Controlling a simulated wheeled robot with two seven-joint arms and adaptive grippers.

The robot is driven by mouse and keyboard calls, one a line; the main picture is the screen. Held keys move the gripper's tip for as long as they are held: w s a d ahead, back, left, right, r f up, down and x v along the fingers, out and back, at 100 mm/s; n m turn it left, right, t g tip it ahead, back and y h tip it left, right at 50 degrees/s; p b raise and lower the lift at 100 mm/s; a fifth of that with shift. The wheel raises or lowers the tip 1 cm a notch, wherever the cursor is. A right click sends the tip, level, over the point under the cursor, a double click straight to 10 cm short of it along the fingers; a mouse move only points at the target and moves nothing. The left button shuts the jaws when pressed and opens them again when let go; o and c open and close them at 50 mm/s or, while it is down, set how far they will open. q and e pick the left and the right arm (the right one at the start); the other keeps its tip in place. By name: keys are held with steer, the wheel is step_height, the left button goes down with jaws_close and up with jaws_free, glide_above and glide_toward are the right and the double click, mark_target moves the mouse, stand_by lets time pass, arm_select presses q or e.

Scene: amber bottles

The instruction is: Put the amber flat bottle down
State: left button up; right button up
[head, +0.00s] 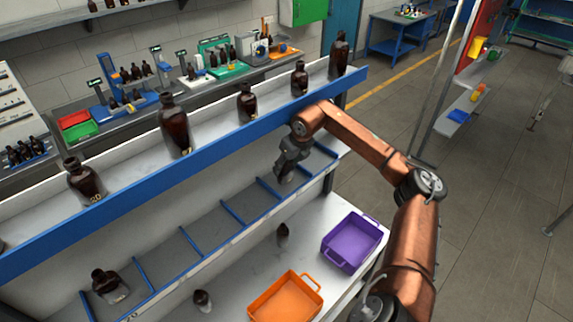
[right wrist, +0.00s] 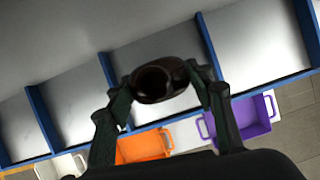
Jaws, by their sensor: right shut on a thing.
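My right gripper (head: 288,162) is at the far right part of the middle shelf with blue dividers (head: 233,212), below the blue-edged top shelf. It is shut on a dark amber bottle (right wrist: 155,82). In the right wrist view the fingers (right wrist: 162,88) press on both sides of the bottle, seen from above at its dark round top. Behind it shows a grey compartment between two blue dividers. In the head view the gripper mostly hides the bottle. I cannot tell whether its base touches the shelf. My left gripper is not in view.
Several amber bottles stand along the top shelf (head: 215,131). Another bottle (head: 108,285) is in a left compartment of the middle shelf. Below are an orange bin (head: 286,300), a purple bin (head: 351,240) and small dark bottles (head: 283,232). Several middle-shelf compartments look empty.

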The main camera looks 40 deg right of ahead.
steer(key=o, duration=0.8)
steer(key=shift+f, duration=0.15)
steer(key=o, duration=0.4)
steer(key=shift+o, duration=0.2)
